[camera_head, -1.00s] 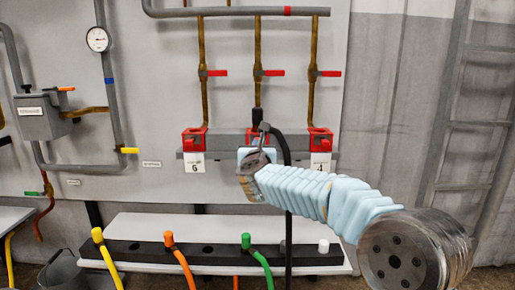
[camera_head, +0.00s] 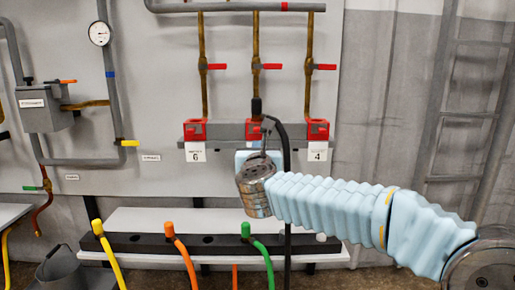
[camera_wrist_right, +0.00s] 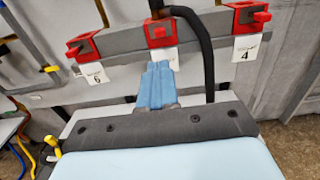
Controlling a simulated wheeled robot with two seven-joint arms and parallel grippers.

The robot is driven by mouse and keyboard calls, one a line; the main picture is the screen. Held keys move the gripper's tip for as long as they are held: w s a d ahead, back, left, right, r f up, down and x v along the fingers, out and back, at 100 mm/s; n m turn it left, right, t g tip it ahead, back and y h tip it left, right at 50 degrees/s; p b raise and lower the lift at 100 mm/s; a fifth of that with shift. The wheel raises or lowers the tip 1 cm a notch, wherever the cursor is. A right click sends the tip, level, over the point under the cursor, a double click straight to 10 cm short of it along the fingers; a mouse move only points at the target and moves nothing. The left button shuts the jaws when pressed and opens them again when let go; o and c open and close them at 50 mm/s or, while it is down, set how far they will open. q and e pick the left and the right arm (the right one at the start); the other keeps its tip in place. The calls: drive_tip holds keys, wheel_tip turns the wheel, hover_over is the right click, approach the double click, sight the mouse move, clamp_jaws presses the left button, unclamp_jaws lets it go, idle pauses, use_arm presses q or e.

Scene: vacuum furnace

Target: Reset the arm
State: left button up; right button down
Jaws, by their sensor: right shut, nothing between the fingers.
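My right arm comes in from the right in the head view, and its wrist is in front of the wall rail. My right gripper (camera_head: 244,157) is mostly hidden behind the wrist there; only a light blue part shows. In the right wrist view, the light blue fingers (camera_wrist_right: 157,85) are shut together and empty, pointing towards the grey rail below the red holders. A black hose (camera_head: 286,165) hangs from the middle holder, close beside the wrist; in the right wrist view the hose (camera_wrist_right: 206,60) passes right of the fingers. My left gripper is not in view.
Red holders (camera_head: 317,129) sit on a grey rail (camera_head: 227,131), with tags 6 and 4. Below, a white shelf (camera_head: 150,219) has a black bar with yellow, orange and green hoses (camera_head: 262,250). A grey bucket (camera_head: 60,268) stands lower left.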

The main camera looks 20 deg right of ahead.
drive_tip(key=shift+s+a, duration=0.1)
drive_tip(key=shift+s, duration=0.2)
drive_tip(key=a+f+n+g+y+p, duration=0.1)
drive_tip(key=a+f+n+g+y, duration=0.15)
drive_tip(key=f+n, duration=1.2)
drive_tip(key=a+f+n+g+y, duration=0.2)
drive_tip(key=f+n+g+y, duration=0.3)
drive_tip(key=f, duration=1.8)
drive_tip(key=s+f+n+g, duration=0.4)
drive_tip(key=s+f+n, duration=0.75)
drive_tip(key=f, duration=0.55)
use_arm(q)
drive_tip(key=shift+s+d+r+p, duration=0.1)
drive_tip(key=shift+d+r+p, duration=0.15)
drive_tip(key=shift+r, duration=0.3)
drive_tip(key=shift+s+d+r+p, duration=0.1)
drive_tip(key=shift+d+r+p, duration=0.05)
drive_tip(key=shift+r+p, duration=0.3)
use_arm(e)
drive_tip(key=s+a+f+n+g+y, duration=0.1)
drive_tip(key=s+f+n+g, duration=0.1)
drive_tip(key=s, duration=0.7)
drive_tip(key=s+a+f+n+g, duration=0.2)
drive_tip(key=s+f+n+g, duration=0.1)
drive_tip(key=s, duration=0.6)
wheel_tip(320, 180, down, 2)
drive_tip(key=shift+s+f+n+y, duration=0.2)
drive_tip(key=shift+n+y, duration=0.15)
drive_tip(key=shift+n, duration=0.35)
